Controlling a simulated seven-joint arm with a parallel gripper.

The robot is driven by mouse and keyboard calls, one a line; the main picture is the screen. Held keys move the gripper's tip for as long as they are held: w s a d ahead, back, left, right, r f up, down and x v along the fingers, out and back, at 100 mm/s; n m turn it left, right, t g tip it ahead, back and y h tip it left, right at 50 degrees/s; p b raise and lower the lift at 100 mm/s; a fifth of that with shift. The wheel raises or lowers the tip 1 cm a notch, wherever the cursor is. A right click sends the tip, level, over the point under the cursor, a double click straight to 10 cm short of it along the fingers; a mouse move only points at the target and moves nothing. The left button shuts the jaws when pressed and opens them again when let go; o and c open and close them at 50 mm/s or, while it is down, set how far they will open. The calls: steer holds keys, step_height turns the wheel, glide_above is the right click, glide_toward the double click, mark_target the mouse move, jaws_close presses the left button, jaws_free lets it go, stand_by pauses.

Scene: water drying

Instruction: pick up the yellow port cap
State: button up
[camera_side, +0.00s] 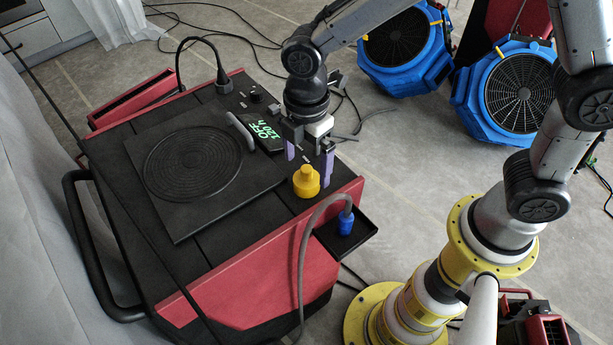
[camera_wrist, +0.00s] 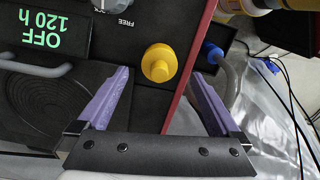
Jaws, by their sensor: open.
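The yellow port cap (camera_side: 306,181) sits on the black top of the red-and-black machine, near its right edge. It also shows in the wrist view (camera_wrist: 159,63), between the lines of my two purple fingers and a little beyond their tips. My gripper (camera_side: 308,167) is open and empty. In the side view its fingers hang just behind the cap, one at the cap's upper left and one at its right. I see no contact with the cap, and I cannot tell the exact height of the fingertips.
A display reading "OFF 120 h" (camera_side: 265,136) and a grey handle (camera_side: 241,131) lie left of my gripper. A grey hose with a blue connector (camera_side: 346,221) rises at the machine's right side, close to the cap. Blue fans (camera_side: 512,92) stand on the floor behind.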

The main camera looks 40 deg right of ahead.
mark_target(305, 169)
steer(key=shift+f, duration=1.8)
steer(key=c, duration=1.2)
steer(key=shift+c, duration=0.2)
steer(key=shift+a+r, duration=0.1)
steer(key=shift+r, duration=0.05)
